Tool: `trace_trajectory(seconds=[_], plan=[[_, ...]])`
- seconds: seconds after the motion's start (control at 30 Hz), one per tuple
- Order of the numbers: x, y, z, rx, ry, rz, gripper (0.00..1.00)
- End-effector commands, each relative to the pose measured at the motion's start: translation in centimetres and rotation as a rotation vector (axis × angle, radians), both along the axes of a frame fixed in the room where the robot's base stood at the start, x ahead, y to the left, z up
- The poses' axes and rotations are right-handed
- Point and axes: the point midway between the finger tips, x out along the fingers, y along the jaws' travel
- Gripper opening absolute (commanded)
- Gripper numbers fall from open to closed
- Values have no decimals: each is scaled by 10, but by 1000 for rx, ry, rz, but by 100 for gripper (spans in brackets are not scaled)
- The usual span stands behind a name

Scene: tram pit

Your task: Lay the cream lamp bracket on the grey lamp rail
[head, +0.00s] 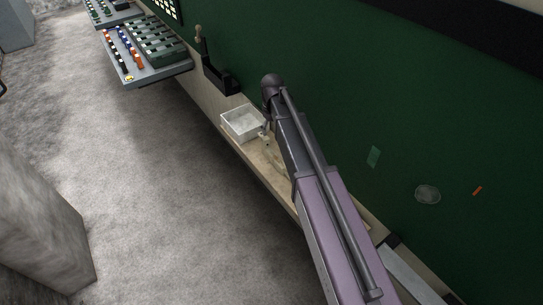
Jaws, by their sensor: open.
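My arm runs from the bottom edge up to the middle of the head view and covers much of the ledge. Only a small part of my gripper (266,132) shows, low beside the arm at the right side of a pale box; it is open. What lies between or under its fingers is hidden. A pale cream-green shape (274,148) shows on the ledge just below it, too small and covered to tell whether it is the cream lamp bracket. I cannot pick out the grey lamp rail with certainty.
The pale open box (242,122) stands on the beige ledge (256,152) along the green wall (330,120). A black holder (220,80) is farther back. A grey tray (150,72) with coloured parts sits upper left. The grey floor (170,190) is clear; a grey block (45,225) stands left.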

Motion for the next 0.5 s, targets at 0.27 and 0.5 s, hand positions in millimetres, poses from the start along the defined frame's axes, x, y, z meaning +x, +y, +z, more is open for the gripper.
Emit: trace_trajectory(seconds=[0.27, 0.5], plan=[[0, 0, -7, 0, 0, -1, 80], [0, 0, -24, 0, 0, -1, 80]])
